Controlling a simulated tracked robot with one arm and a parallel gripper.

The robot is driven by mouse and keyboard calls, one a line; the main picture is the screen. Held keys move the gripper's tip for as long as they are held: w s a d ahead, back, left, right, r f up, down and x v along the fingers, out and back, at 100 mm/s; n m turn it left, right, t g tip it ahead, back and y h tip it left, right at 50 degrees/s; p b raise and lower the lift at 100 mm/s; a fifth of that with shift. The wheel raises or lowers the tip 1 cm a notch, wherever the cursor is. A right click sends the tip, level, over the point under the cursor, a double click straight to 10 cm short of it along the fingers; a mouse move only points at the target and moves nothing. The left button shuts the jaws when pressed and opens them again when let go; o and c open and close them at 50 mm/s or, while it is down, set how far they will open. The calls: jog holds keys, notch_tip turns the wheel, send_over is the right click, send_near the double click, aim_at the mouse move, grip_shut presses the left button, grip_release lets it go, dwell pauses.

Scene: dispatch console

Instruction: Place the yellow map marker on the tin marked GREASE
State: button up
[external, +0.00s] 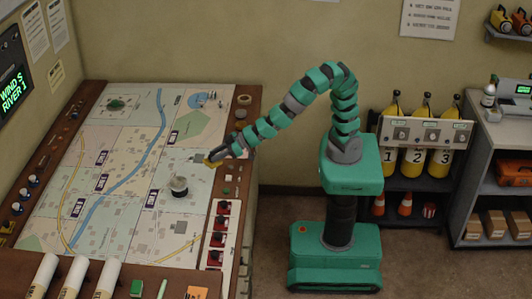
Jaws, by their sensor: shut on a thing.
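My gripper (212,158) is at the end of the green arm, over the right part of the map table. It is shut on a small yellow piece, the yellow map marker (213,163), which shows at the fingertips. A round metal tin (179,187) with a dark side stands on the map, below and left of my gripper, apart from it. I cannot read any lettering on it, so I cannot tell if it is marked GREASE. I cannot tell how high the marker is above the map.
The map table (244,120) has a raised brown rim. A panel of red switches (218,232) lies along its right side. Much of the map's middle is clear.

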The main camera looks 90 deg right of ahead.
jog(key=w+a, duration=0.2)
jog(key=w, duration=0.2)
jog(key=w+a+f+p, duration=0.1)
jog(key=w+a, duration=0.1)
jog(key=w, duration=0.3)
jog(key=w+a, duration=0.2)
jog(key=w, duration=0.2)
jog(key=shift+w+a+f, duration=0.2)
jog(key=shift+w, duration=0.2)
jog(key=shift+w+a+f, duration=0.1)
jog(key=shift+f, duration=0.2)
jog(key=shift+f+b, duration=0.3)
jog(key=shift+f, duration=1.25)
jog(key=o, duration=1)
jog(key=shift+f, duration=0.1)
jog(key=shift+s+r, duration=0.3)
jog(key=v, duration=1.1)
jog(key=shift+s, duration=0.15)
